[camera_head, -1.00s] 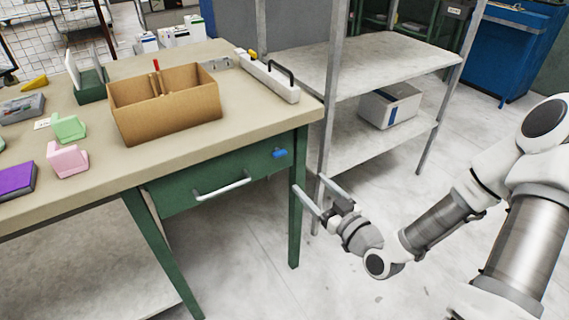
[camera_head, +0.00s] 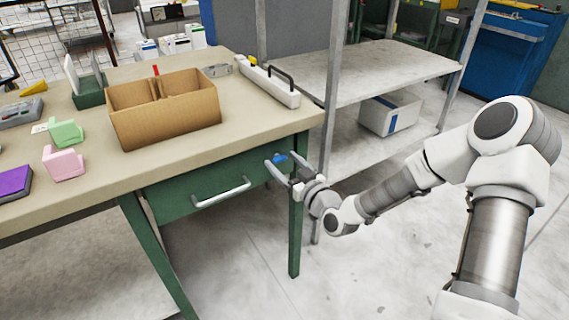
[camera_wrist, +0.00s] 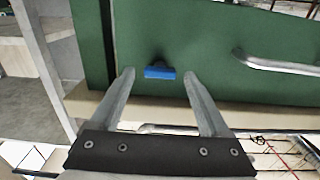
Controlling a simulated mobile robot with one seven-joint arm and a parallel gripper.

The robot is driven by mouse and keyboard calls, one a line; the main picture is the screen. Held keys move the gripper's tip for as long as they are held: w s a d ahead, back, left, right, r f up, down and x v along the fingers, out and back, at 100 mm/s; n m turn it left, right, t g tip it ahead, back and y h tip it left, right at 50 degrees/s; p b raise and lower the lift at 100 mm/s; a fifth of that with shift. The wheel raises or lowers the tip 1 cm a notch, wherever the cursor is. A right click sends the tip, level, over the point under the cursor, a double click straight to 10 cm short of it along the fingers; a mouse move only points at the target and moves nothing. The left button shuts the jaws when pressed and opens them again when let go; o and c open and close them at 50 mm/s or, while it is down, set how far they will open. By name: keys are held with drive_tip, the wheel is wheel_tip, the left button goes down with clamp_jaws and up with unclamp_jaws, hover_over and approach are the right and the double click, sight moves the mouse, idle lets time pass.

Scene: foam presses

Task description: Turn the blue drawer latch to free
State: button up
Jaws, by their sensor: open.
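The blue drawer latch (camera_head: 280,158) is on the front of the green drawer (camera_head: 178,196), near its right end, to the right of the pale bar handle (camera_head: 222,192). In the wrist view the blue latch (camera_wrist: 160,72) lies crosswise, its long side near level in the picture, with a small dark part above it. My gripper (camera_head: 272,171) is at the drawer front by the latch. In the wrist view its open fingers (camera_wrist: 160,82) stand on either side of the latch, with gaps on both sides. I cannot tell whether the fingertips touch the drawer.
The green table leg (camera_head: 296,215) is close beside my gripper. A grey metal shelf unit (camera_head: 385,72) stands to the right, its post near my wrist. On the tabletop are a cardboard box (camera_head: 165,120), a white-and-black tool (camera_head: 268,83) and pink and green blocks.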

clamp_jaws()
idle(0.4)
drive_tip(key=m, duration=0.4)
drive_tip(key=shift+m+p, duration=0.35)
drive_tip(key=shift+m, duration=0.05)
drive_tip(key=m+p, duration=0.1)
drive_tip(key=m, duration=0.3)
drive_tip(key=shift+d+m, duration=0.15)
drive_tip(key=shift+m, duration=0.15)
drive_tip(key=m, duration=0.4)
drive_tip(key=shift+w+f+p, duration=0.1)
drive_tip(key=shift+p, duration=0.25)
drive_tip(key=shift+f+m, duration=0.1)
drive_tip(key=shift+m, duration=2.1)
